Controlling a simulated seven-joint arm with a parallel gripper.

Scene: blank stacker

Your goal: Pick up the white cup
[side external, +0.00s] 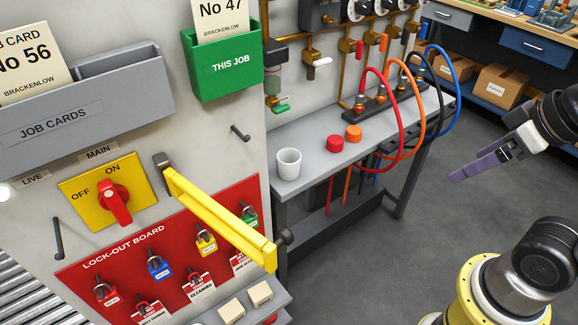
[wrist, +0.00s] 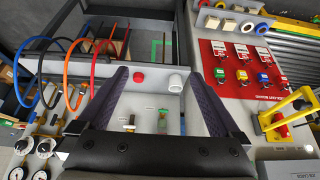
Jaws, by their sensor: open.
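The white cup (side external: 288,163) stands upright on the left end of the grey bench, with its open top showing. In the wrist view the cup (wrist: 177,83) shows beyond the fingertips, nearer the right finger. My gripper (side external: 456,177) is at the right in the side view, in the air over the floor and well apart from the cup. Its dark purple fingers are spread with nothing between them; my gripper (wrist: 158,76) also shows this in the wrist view.
Red (side external: 335,143) and orange (side external: 354,132) caps sit right of the cup. Coloured hoses (side external: 402,120) arch over the bench (side external: 312,172) between cup and gripper. A yellow bar (side external: 222,220) juts from the panel near the bench's left end. Open floor lies right of the bench.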

